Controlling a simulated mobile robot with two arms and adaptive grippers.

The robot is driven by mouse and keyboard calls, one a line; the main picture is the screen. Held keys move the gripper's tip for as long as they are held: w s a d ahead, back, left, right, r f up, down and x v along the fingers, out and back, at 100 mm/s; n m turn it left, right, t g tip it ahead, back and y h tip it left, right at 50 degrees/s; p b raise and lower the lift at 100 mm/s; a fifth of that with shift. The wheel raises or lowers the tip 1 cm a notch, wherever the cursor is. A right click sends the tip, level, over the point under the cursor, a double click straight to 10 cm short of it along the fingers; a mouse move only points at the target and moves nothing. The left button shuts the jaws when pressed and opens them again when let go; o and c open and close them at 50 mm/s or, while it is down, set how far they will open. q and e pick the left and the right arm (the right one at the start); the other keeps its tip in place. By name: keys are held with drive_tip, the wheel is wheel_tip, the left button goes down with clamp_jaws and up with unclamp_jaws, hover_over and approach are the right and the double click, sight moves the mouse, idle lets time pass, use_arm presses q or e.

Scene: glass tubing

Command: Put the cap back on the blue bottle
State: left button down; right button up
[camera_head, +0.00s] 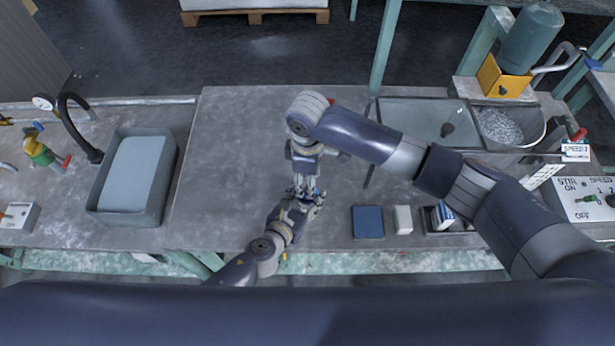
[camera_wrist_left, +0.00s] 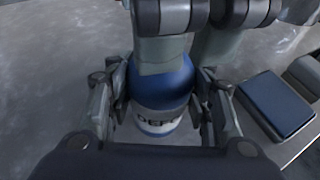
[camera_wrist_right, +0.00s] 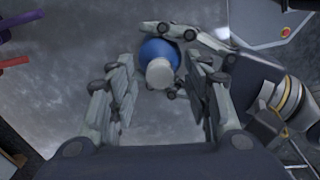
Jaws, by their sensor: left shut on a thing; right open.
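The blue bottle (camera_wrist_left: 163,88) stands upright on the bench, with a white label band low on its side. My left gripper (camera_head: 304,207) is shut around its body; its fingers show on both sides in the left wrist view. My right gripper (camera_head: 304,180) comes down over the bottle from above. In the right wrist view its fingers are open and apart, with the bottle's blue shoulder (camera_wrist_right: 155,50) between them. A pale round piece (camera_wrist_right: 160,73) sits at the bottle's top; I cannot tell whether it is the cap or the neck. The head view hides the bottle behind my grippers.
A blue square pad (camera_head: 367,222), a white block (camera_head: 403,220) and a small dark tray (camera_head: 453,226) lie right of my grippers. A grey basin (camera_head: 160,190) and a black tap (camera_head: 75,120) are at the left. The bench left of my grippers is clear.

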wheel_tip(320, 180, up, 12)
idle(0.6)
use_arm(q)
drive_tip(key=c, duration=0.7)
unclamp_jaws()
drive_tip(key=shift+s, duration=0.1)
drive_tip(key=v, duration=1.1)
drive_tip(key=shift+s+a+r, duration=0.25)
drive_tip(key=shift+s, duration=0.05)
